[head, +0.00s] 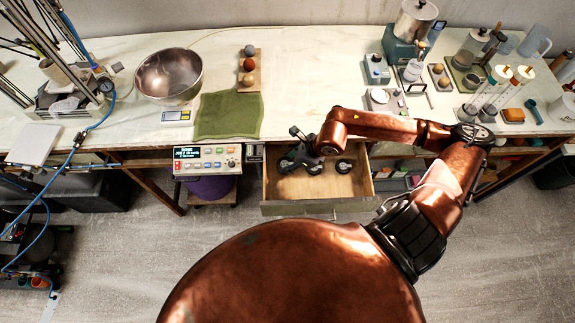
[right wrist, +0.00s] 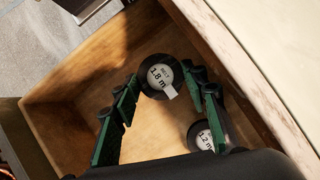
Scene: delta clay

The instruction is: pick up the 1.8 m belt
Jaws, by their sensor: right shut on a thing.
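The 1.8 m belt (right wrist: 160,74) is a black coil with a white round label reading 1.8 m. In the right wrist view it sits between the green-padded fingers of my right gripper (right wrist: 161,80), which is shut on it. In the head view my right gripper (head: 301,162) reaches down into the open wooden drawer (head: 318,207) and mostly hides this coil. I cannot tell whether the belt touches the drawer floor. A second black coil labelled 1.2 m (right wrist: 205,138) lies in the drawer, partly hidden by a finger; it also shows in the head view (head: 343,166). My left gripper is not in view.
The white bench top (head: 310,70) overhangs the drawer's back. A control box (head: 207,158) stands left of the drawer. A green cloth (head: 228,116), a steel bowl (head: 168,75) and a wooden tray of balls (head: 249,68) are on the bench. The floor (head: 110,265) in front is clear.

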